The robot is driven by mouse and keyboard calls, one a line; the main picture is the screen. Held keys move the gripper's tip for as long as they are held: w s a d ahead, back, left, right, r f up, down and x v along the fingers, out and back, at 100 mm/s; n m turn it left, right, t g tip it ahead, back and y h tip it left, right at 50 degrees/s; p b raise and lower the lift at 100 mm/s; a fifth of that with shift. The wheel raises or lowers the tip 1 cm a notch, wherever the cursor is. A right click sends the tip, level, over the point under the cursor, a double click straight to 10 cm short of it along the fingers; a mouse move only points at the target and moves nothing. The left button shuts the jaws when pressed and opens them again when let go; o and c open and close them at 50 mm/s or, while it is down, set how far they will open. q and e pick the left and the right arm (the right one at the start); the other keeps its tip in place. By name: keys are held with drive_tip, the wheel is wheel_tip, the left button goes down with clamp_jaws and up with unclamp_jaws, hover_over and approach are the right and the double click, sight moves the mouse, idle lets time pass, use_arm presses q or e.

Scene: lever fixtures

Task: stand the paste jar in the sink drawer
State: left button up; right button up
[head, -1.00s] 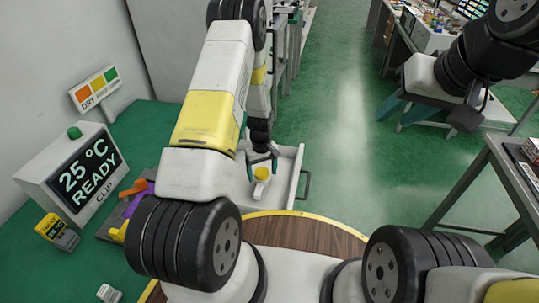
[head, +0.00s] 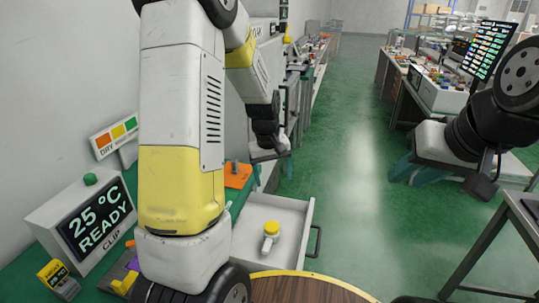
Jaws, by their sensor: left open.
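The paste jar (head: 270,237), pale with a yellow lid, is inside the open white drawer (head: 308,215), on its floor. It looks upright, lid on top. My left gripper (head: 272,158) is open and empty, clear of the jar and beyond it in the picture, near the drawer's far end. Its fingers are partly hidden by the hand. My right gripper (head: 412,174) is far to the right, away from the drawer, its teal fingers apart with nothing seen between them.
A display box (head: 85,225) reading "25 °C READY" and a "DRY" sign (head: 117,133) stand on the green bench at left. An orange piece (head: 237,176) lies beyond the drawer. A round wooden top (head: 305,288) is in front.

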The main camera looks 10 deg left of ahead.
use_arm(q)
drive_tip(key=s+r+m+t+h, duration=0.1)
drive_tip(key=s+r, duration=0.4)
drive_tip(key=r, duration=0.3)
drive_tip(key=s+r+m+t, duration=0.1)
drive_tip(key=s+r+m, duration=0.1)
drive_tip(key=s+r, duration=0.4)
drive_tip(key=s+d+r+m+t, duration=0.1)
drive_tip(key=s+r+m+t, duration=0.1)
drive_tip(key=s+r, duration=0.4)
drive_tip(key=s, duration=0.4)
drive_tip(key=shift+s+r+m+t, duration=0.3)
drive_tip(key=shift+r, duration=0.1)
